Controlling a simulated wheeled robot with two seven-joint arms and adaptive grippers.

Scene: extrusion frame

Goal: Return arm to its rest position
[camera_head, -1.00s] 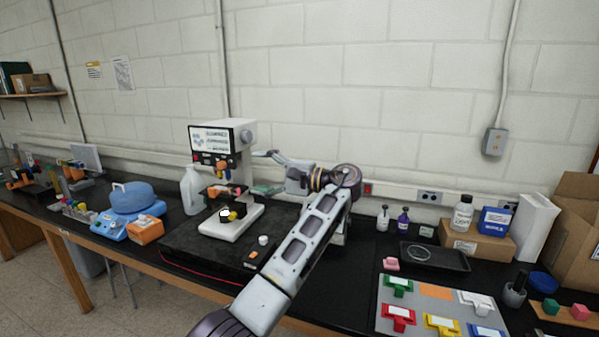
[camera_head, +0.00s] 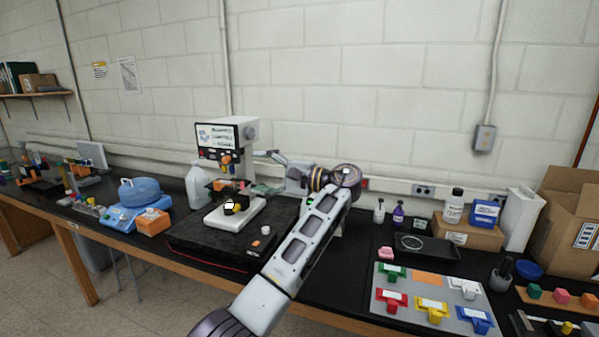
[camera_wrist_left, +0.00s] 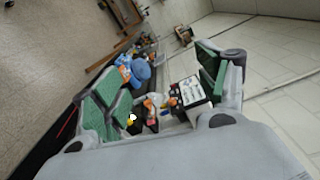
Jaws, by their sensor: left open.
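My left arm (camera_head: 300,250) rises from the lower middle of the head view, bends at a dark joint and points left. My left gripper (camera_head: 268,171) is beside the white instrument (camera_head: 225,133) with a labelled front, apparently nearer to me. It is open. In the left wrist view its green-padded fingers (camera_wrist_left: 160,85) stand wide apart, and nothing is held between them. The instrument (camera_wrist_left: 192,92) shows beyond the gap there. My right gripper is in neither view.
The black bench (camera_head: 350,283) runs along the wall. A white jug (camera_head: 198,187), blue device (camera_head: 138,193) and orange box (camera_head: 152,222) stand left. A grey board with coloured pieces (camera_head: 408,307), a black tray (camera_head: 425,246) and a cardboard box (camera_head: 568,215) are right. Air above the bench is mostly clear.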

